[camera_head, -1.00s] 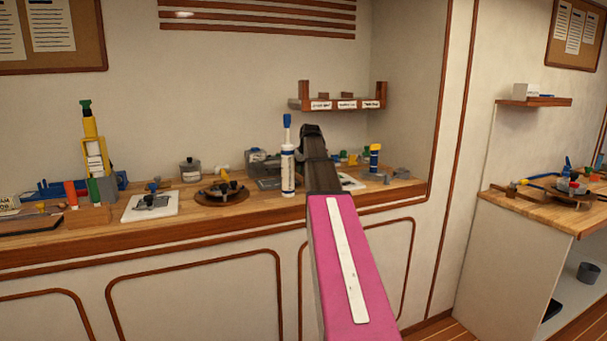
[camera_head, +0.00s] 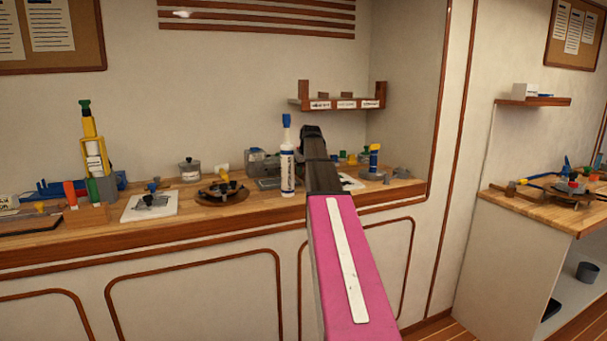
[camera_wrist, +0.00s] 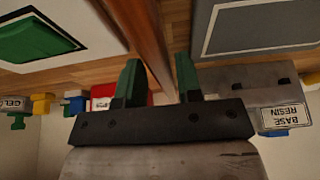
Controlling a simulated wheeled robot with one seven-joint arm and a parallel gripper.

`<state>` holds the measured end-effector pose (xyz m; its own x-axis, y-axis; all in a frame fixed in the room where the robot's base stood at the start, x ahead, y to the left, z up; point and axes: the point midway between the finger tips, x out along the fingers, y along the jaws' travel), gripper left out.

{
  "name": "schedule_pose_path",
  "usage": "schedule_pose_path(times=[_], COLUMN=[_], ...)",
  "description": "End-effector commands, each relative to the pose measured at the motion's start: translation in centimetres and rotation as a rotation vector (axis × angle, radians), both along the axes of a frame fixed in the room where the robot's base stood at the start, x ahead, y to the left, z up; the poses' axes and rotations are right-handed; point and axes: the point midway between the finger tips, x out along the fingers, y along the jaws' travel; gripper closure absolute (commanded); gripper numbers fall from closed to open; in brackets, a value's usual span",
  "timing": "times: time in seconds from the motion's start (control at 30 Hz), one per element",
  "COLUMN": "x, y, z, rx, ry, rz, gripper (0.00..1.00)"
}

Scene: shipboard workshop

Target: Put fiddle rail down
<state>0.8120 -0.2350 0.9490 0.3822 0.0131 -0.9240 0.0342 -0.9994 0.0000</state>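The fiddle rail (camera_wrist: 140,32) is a long reddish-brown wooden bar in the wrist view. It runs from the top edge down to my gripper (camera_wrist: 160,75). In the head view my pink and black arm reaches toward the counter (camera_head: 248,213), and hides the fingers and the rail.
A grey box labelled BASE RESIN (camera_wrist: 240,88) is close beside the right finger. A white board with a green pad (camera_wrist: 35,42) and a grey pad (camera_wrist: 258,28) lie either side of the rail. A white cartridge (camera_head: 287,170) stands left of my arm. A wall shelf (camera_head: 345,104) hangs above.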

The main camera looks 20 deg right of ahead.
Motion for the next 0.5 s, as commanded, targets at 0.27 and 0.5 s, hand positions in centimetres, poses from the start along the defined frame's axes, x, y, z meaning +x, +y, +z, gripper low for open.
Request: schedule_pose_path(times=[0.27,0.5], x=[-2.0,-3.5], y=[-0.1,-0.1], z=[4.9,8.4], rx=[-0.001,0.000], ry=[-0.003,-0.001], rz=[0.000,0.000], gripper=[0.67,0.67])
